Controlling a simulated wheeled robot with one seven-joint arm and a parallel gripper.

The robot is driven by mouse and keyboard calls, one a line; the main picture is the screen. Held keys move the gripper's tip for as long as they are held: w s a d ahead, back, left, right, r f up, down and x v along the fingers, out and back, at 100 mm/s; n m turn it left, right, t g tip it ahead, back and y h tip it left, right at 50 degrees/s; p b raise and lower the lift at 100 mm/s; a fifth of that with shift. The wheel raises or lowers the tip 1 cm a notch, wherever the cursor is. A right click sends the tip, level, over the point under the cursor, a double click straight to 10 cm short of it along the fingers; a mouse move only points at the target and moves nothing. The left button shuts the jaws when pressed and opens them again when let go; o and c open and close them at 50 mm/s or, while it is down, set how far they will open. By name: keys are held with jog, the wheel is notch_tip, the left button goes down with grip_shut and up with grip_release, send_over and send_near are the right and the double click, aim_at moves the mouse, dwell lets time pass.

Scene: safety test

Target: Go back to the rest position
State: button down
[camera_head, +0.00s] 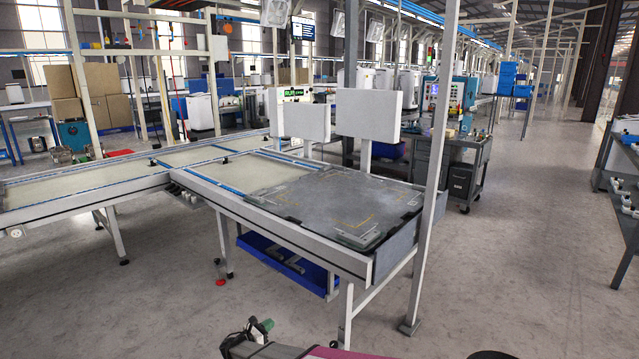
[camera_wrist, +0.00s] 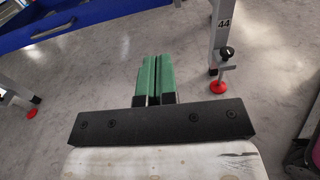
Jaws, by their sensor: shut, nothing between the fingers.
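My gripper (camera_wrist: 157,80) has green fingers that lie side by side in the wrist view, shut with nothing between them. Below them is its black mounting bar. It points down towards the grey concrete floor and touches nothing that I can see. In the head view my gripper (camera_head: 262,328) shows at the bottom edge, left of centre, low in front of the workstation table (camera_head: 300,238).
A steel post (camera_head: 432,180) stands at the table's right front corner. A blue tray (camera_head: 288,266) hangs under the table; a blue tray edge (camera_wrist: 75,22) and table legs with red feet (camera_wrist: 219,87) are near in the wrist view. Open floor (camera_head: 540,250) lies to the right.

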jog(key=s+d+r+m+g+y, duration=0.1)
jog(key=d+r+m+g, duration=0.25)
jog(key=d, duration=0.45)
jog(key=s+d+r+m+g, duration=0.1)
jog(key=d+r+m+g, duration=0.3)
jog(key=d, duration=0.5)
jog(key=s+d+r+m+g+y, duration=0.1)
jog(key=d+r+m+g, duration=0.15)
jog(key=d+m, duration=0.4)
jog(key=s+d+r+m+g+y, duration=0.1)
jog(key=s+d+r+m+y, duration=0.4)
jog(key=d, duration=0.3)
jog(key=s+d+r+m+g+y, duration=0.2)
jog(key=s+d+r+m+y, duration=0.2)
jog(key=s+d+r+m, duration=0.2)
jog(key=shift+s+d+r+m+y, duration=0.2)
jog(key=shift+s+d+m+y, duration=0.3)
jog(key=shift+d+m, duration=0.55)
jog(key=shift+s+a, duration=0.1)
